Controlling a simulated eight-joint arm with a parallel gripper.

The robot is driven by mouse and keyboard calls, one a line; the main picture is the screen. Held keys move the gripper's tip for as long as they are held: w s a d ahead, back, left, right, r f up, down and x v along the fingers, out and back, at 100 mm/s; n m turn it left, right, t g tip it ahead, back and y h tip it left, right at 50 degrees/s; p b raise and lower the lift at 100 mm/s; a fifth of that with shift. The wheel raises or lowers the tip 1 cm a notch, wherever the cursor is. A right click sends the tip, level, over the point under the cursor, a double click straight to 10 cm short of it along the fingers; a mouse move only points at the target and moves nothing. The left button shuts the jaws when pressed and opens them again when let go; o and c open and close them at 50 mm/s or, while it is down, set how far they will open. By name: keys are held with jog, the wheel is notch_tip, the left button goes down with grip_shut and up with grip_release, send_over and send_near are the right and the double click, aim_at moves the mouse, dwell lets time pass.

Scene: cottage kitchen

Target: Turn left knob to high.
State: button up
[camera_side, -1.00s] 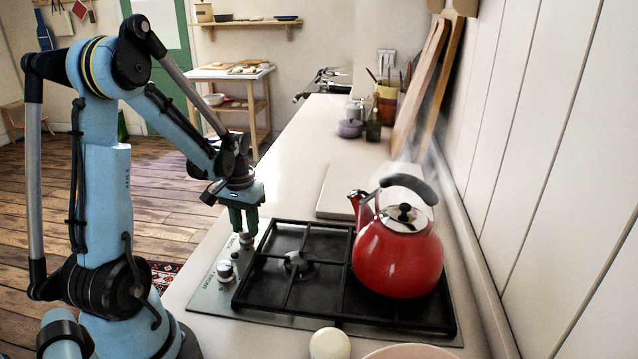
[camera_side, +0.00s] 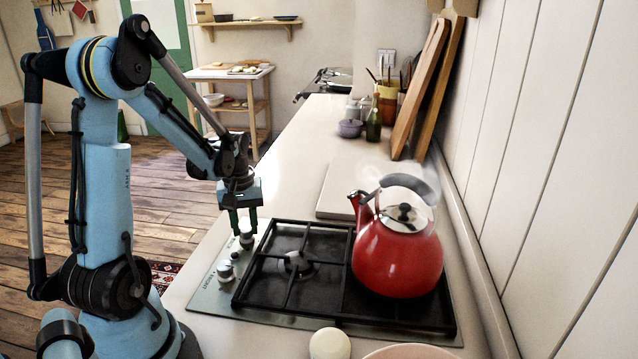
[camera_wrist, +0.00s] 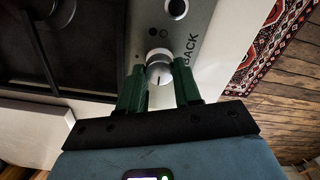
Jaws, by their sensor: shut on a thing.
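My gripper (camera_side: 244,232) points down over the far one of two pale knobs on the hob's steel strip, its fingers shut on the sides of this far knob (camera_side: 247,242). In the wrist view the held knob (camera_wrist: 159,66) shows between the green fingers, beside the printed word BACK. A thin dark mark is on its face; I cannot tell which setting it marks. The near knob (camera_side: 225,272) stands free, closer to the side camera. The gas hob (camera_side: 205,298) has black grates.
A red kettle (camera_side: 397,259) stands on the right of the grate (camera_side: 285,305), with vapour near it. A pale board (camera_side: 335,190) lies behind the hob. A round cream thing (camera_side: 329,344) lies in front. Wooden boards (camera_side: 420,90) lean on the wall. The counter beyond is mostly clear.

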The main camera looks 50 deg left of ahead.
aim_at(246, 228)
dwell(0.3)
jog(key=o, duration=1)
jog(key=shift+o, duration=0.2)
notch_tip(246, 228, up, 12)
jog(key=w+d+m+t, duration=0.2)
jog(key=d+m+t, duration=0.5)
jog(key=d+m, duration=0.6)
jog(key=d, duration=0.9)
jog(key=shift+d+f, duration=0.15)
jog(key=shift+d, duration=0.2)
